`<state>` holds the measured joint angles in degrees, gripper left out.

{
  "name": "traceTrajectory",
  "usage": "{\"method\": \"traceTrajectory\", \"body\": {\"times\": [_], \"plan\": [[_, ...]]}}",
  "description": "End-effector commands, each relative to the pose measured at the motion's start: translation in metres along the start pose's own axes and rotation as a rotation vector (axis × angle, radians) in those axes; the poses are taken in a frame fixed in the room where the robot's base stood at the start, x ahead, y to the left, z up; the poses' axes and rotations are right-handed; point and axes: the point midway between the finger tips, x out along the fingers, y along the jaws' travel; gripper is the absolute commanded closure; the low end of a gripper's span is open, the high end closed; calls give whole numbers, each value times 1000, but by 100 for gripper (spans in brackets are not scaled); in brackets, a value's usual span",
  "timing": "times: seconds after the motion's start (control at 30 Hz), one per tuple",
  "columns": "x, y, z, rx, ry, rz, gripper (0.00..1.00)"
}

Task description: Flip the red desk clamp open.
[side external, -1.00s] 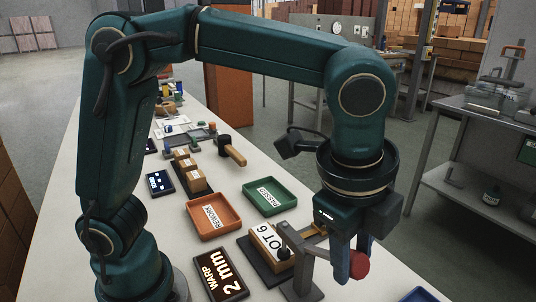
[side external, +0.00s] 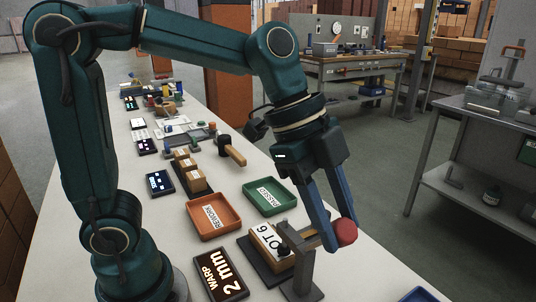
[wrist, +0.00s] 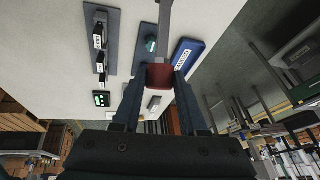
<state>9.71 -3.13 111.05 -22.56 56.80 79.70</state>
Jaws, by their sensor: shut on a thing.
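The desk clamp is a grey metal upright (side external: 299,262) with a lever that ends in a red knob (side external: 347,232). My gripper (side external: 338,236) has its blue fingers shut on the red knob, and it leans with the wrist up and to the left of the knob. In the wrist view the red knob (wrist: 160,76) sits between the fingertips, with the grey lever (wrist: 164,35) running away from it. The fingers hide part of the knob and lever.
A green tray (side external: 270,196) and an orange tray (side external: 214,217) stand behind the clamp. A dark sign reading WARP 2 mm (side external: 221,274) is at its left. A mallet (side external: 231,150) lies farther back. The table's right edge is close to the knob.

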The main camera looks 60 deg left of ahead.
Motion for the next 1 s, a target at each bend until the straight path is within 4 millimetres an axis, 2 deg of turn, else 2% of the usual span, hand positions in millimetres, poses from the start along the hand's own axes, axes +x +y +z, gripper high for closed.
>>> {"method": "traceTrajectory", "body": {"times": [0.3, 0.6, 1.0], "plan": [[-21, -10, 26, -81, 285, 36, 100], [-31, -15, 45, -122, 497, 68, 100], [-34, -17, 58, -110, 492, 68, 100]]}}
